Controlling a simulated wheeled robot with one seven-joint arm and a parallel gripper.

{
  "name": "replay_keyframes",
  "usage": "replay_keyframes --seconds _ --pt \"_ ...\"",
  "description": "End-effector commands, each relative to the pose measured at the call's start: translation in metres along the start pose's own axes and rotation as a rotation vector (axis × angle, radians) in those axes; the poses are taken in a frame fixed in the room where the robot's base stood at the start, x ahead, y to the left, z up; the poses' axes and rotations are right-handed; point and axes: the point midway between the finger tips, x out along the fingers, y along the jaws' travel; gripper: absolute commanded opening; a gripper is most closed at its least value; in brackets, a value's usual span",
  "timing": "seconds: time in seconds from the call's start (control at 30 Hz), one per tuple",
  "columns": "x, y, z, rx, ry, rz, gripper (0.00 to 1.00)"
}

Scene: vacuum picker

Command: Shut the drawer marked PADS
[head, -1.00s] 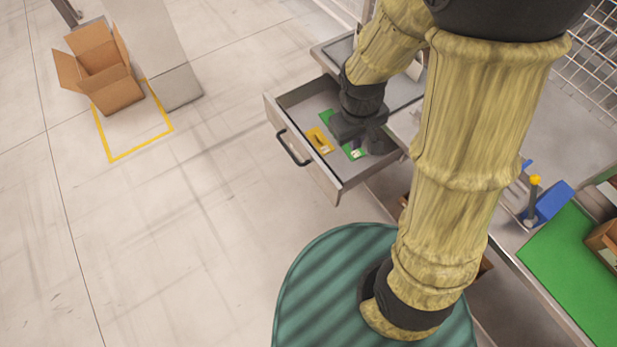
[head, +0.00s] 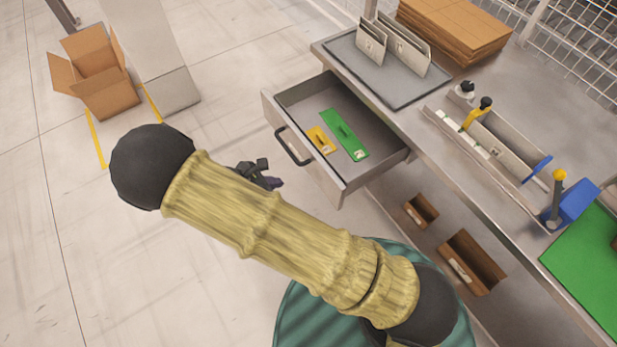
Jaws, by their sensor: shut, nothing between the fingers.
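A grey drawer (head: 377,163) stands pulled out from under the workbench, with a dark bar handle (head: 292,147) on its front. A yellow flat piece with a grip (head: 320,139) and a longer green one (head: 345,134) lie inside it. No PADS mark can be read on the drawer from here. My gripper (head: 262,175) is small and dark in the head view, outside the drawer, to the left of and below its handle in the picture. It is shut and empty. My forearm hides part of it, and I see no contact with the drawer.
The bench top (head: 425,132) carries a grey tray with upright plates (head: 385,85), stacked cardboard (head: 455,28), a tool rack and a blue block (head: 571,203). Brown bins (head: 470,262) sit below. An open carton (head: 102,85) stands at far left.

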Motion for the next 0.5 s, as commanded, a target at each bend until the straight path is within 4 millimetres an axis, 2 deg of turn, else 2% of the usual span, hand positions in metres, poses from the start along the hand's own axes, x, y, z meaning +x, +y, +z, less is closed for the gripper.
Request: replay_keyframes --seconds 0.27,0.37,0.5 --pt "0.001 0.0 0.001 0.004 0.002 -0.003 0.0" --pt "0.006 -0.001 0.002 0.004 0.001 -0.004 0.0" --pt "0.022 -0.001 0.003 0.004 -0.001 -0.006 0.0"
